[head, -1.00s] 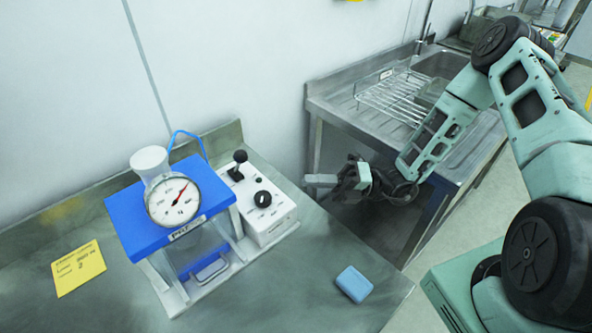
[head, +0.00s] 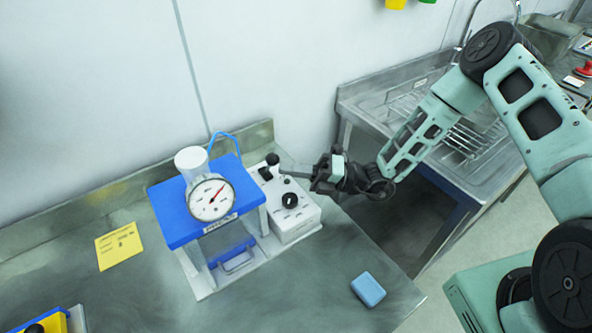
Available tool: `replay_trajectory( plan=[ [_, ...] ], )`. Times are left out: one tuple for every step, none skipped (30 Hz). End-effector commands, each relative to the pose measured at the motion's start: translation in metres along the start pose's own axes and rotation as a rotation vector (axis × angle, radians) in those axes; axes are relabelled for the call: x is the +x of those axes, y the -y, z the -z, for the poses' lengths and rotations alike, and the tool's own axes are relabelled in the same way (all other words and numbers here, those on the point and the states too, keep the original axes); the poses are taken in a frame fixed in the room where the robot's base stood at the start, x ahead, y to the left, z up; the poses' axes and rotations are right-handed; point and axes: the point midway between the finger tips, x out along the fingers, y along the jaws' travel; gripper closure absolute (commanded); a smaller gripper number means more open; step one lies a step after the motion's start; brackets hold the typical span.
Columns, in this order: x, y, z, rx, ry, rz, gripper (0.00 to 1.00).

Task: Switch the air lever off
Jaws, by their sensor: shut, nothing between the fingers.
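The air lever (head: 272,160), a black stick with a round knob, stands on the white control box (head: 296,217) right of the blue-topped drum unit (head: 172,215). My gripper (head: 285,169) comes in from the right. It is shut and empty, its fingertips close to the right side of the lever just below the knob. I cannot tell whether they touch it. A black rotary knob (head: 290,200) sits on the box in front of the lever. The round gauge (head: 212,199) on the drum has a red needle.
A yellow note (head: 119,246) lies on the steel bench at the left. A light blue block (head: 368,289) lies near the bench's right edge. A sink counter with a wire rack (head: 408,98) stands behind my arm. A blue and yellow object (head: 50,324) shows at the bottom left.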

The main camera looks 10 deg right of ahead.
Motion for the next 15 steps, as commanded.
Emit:
replay_trajectory(
  plan=[
    [-0.0002, 0.0001, 0.0000, 0.000, 0.000, 0.000, 1.00],
    [-0.0002, 0.0001, 0.0001, 0.000, 0.000, 0.000, 1.00],
    [-0.0002, 0.0001, 0.0000, 0.000, 0.000, 0.000, 1.00],
    [-0.0003, 0.0000, 0.0000, 0.000, 0.000, 0.000, 1.00],
    [-0.0002, -0.0001, 0.0000, 0.000, 0.000, 0.000, 1.00],
    [-0.0001, -0.0004, -0.0002, 0.002, 0.000, 0.001, 1.00],
    [0.0000, -0.0008, -0.0005, 0.003, 0.000, 0.002, 1.00],
    [0.0002, -0.0013, -0.0009, 0.006, 0.000, 0.004, 1.00],
    [0.0007, -0.0021, -0.0015, 0.011, 0.000, 0.007, 1.00],
    [0.0011, -0.0028, -0.0022, 0.016, 0.001, 0.010, 1.00],
    [0.0016, -0.0036, -0.0029, 0.022, 0.000, 0.015, 1.00],
    [0.0024, -0.0047, -0.0041, 0.031, 0.000, 0.022, 1.00],
    [0.0031, -0.0058, -0.0052, 0.039, 0.000, 0.028, 1.00],
    [0.0040, -0.0072, -0.0065, 0.050, 0.001, 0.035, 1.00],
    [0.0054, -0.0087, -0.0084, 0.065, 0.000, 0.047, 1.00]
  ],
)
